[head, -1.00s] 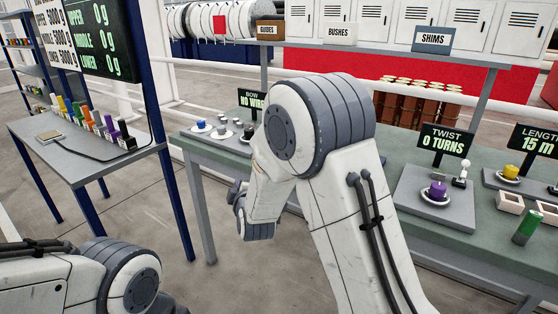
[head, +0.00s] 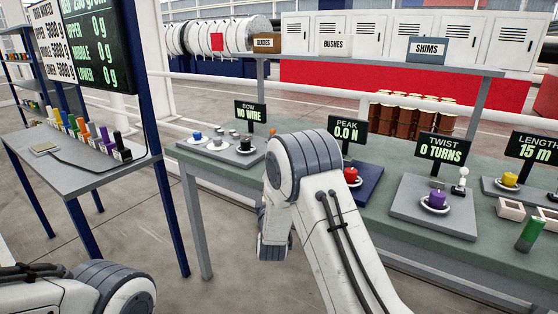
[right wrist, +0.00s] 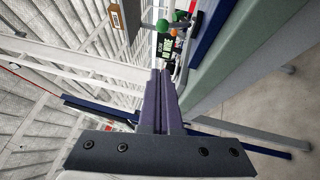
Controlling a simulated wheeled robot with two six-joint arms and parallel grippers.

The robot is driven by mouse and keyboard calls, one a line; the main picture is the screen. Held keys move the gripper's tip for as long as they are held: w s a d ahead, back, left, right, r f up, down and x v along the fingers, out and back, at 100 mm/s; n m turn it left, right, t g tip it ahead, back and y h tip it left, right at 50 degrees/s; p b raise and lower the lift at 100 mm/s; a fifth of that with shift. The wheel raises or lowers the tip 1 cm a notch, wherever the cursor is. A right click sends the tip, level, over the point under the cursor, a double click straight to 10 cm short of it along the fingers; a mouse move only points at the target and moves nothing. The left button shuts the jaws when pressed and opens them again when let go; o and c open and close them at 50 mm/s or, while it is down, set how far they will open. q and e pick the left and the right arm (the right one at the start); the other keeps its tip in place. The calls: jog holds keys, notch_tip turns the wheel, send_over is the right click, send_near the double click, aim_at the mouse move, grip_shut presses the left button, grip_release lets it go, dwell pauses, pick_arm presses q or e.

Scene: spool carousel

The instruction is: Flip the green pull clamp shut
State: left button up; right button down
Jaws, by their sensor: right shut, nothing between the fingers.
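I cannot make out the green pull clamp in the head view; my right arm hides part of the bench near the PEAK 0.0 N sign (head: 347,131). A blue base with a red spool (head: 351,176) stands below that sign. In the right wrist view, a small green ball (right wrist: 162,25) shows beyond the fingers, near an orange ball (right wrist: 173,32); I cannot tell whether it belongs to the clamp. My right gripper (right wrist: 160,73) is shut and empty, apart from these things. My left gripper is out of view; only part of the left arm shows.
The green-topped bench (head: 400,150) carries the BOW sign (head: 251,114), the TWIST sign (head: 442,149) with a purple spool (head: 437,199), and a green cylinder (head: 530,235). A grey side table (head: 80,175) stands left. Floor is open between them.

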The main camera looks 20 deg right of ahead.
jog(key=x, duration=0.3)
jog(key=d+p+x, duration=0.1)
jog(key=x, duration=0.2)
jog(key=d+x, duration=0.1)
jog(key=x, duration=0.3)
jog(key=shift+s+r+p, duration=0.15)
jog(key=shift+s+p, duration=0.15)
jog(key=shift+s, duration=0.05)
jog(key=shift+w+d, duration=0.2)
jog(key=shift+d, duration=0.2)
jog(key=shift+r, duration=0.1)
jog(key=shift+r+p, duration=0.2)
jog(key=shift+p, duration=0.25)
jog(key=shift+d, duration=0.1)
jog(key=shift+w+r+m+g, duration=0.1)
jog(key=shift+w+m+g, duration=0.05)
jog(key=shift+m+g, duration=0.15)
